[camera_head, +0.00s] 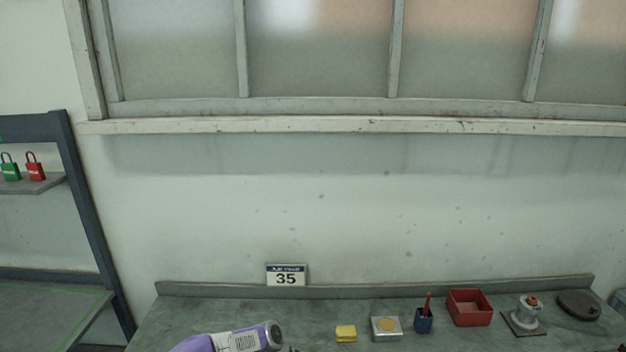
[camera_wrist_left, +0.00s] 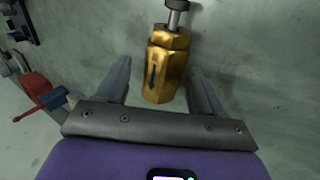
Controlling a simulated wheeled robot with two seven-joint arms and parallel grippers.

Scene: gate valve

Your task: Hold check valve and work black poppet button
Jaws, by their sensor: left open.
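My left gripper (camera_wrist_left: 160,66) is open, with one finger on each side of the brass body and a visible gap on both sides. I cannot tell whether the fingertips are level with the valve or above it. In the head view the valve is not visible; only my purple left arm shows at the bottom. My right gripper is not in view.
A 35 sign (camera_head: 286,275) stands at the back. A shelf rack (camera_head: 90,215) stands left.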

